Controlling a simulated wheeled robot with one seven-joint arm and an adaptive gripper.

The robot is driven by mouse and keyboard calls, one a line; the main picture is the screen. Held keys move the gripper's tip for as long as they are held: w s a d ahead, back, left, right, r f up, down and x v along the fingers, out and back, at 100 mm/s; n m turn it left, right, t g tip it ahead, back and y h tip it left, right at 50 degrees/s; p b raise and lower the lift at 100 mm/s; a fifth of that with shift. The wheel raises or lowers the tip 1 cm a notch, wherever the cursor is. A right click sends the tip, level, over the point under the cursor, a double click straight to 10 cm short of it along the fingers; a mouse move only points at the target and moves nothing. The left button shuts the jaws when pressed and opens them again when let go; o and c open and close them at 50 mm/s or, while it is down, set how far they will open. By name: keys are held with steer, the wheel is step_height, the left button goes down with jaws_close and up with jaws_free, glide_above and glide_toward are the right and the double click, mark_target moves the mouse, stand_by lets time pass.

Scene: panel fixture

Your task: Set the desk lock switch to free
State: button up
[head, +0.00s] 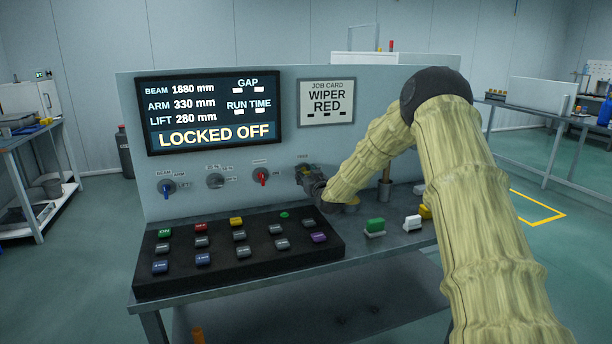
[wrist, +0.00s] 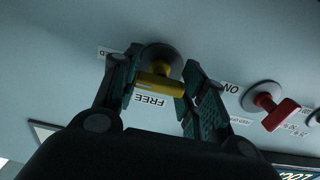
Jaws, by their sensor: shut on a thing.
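The lock switch is a yellow handle (wrist: 160,84) on a round grey base, mounted on the grey panel in the wrist view. A FREE label (wrist: 150,99) lies beside it, and another, mostly hidden label is at its upper left. My gripper (wrist: 163,62) is shut on the yellow handle, one finger on each side. In the head view my gripper (head: 313,183) is at the panel's right part and hides the switch. The panel screen (head: 208,112) reads LOCKED OFF. I cannot tell which label the handle points to.
Left of my gripper are a red knob (head: 262,176), a grey knob (head: 215,181) and a blue knob (head: 166,187). A black button box (head: 240,262) lies below on the desk. Green (head: 375,226) and white (head: 412,222) blocks stand at the right.

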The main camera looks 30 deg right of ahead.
steer(key=shift+n, duration=0.3)
steer(key=n, duration=0.3)
steer(key=shift+n, duration=0.4)
steer(key=n+b, duration=0.1)
steer(key=n, duration=0.3)
steer(key=n+b, duration=0.2)
steer(key=n, duration=0.3)
steer(key=shift+n, duration=0.4)
steer(key=shift+n+b, duration=0.8)
steer(key=shift+n, duration=0.9)
steer(key=shift+r, duration=0.1)
steer(key=o, duration=1)
steer(key=shift+o, duration=0.2)
steer(key=shift+s, duration=0.1)
